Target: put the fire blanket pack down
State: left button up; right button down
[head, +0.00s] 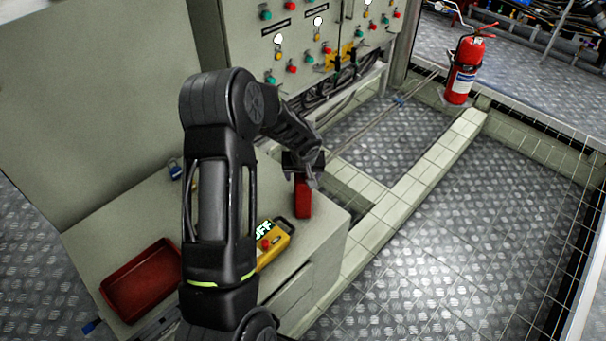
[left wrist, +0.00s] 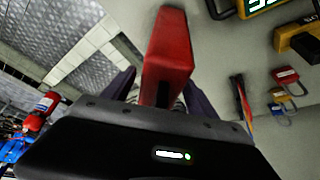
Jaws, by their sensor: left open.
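The fire blanket pack, a slim red box (head: 303,201), is at the right part of the grey bench top (head: 325,222). It looks upright and appears to rest on the bench, though its contact is hard to see. My left gripper (head: 303,172) is over its upper end. In the left wrist view the red pack (left wrist: 168,50) lies between the two spread fingers of my left gripper (left wrist: 160,95), with a gap visible beside it. The fingers are open. My right gripper is in neither view.
A yellow device with a lit display (head: 272,243) lies close in front of the pack. A red tray (head: 140,281) and a blue padlock (head: 175,168) are farther left. The control panel (head: 300,40) rises behind. A fire extinguisher (head: 463,72) stands beyond the bench.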

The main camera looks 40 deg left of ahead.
pick_arm(q)
jog(key=v, duration=1.2)
jog(key=shift+r, duration=0.1)
jog(key=shift+d, duration=0.1)
jog(key=s+d+f+m+g+h, duration=0.1)
jog(key=s+d+f+m+h, duration=0.15)
jog(key=d+f, duration=0.7)
jog(key=s+d+f+m+h, duration=0.3)
jog(key=d+f, duration=0.4)
jog(key=d, duration=0.6)
jog(key=s+d+f, duration=0.3)
jog(key=s+d, duration=0.3)
jog(key=s, duration=0.2)
jog(key=s+d+f+g+h, duration=0.1)
jog(key=s+d+f, duration=0.3)
jog(key=s, duration=0.5)
jog(key=d, duration=0.2)
jog(key=shift+s+d+f+m+g, duration=0.2)
jog(key=shift+d+f+m+g, duration=0.05)
jog(key=shift+d+m+g, duration=0.1)
jog(key=shift+h, duration=0.25)
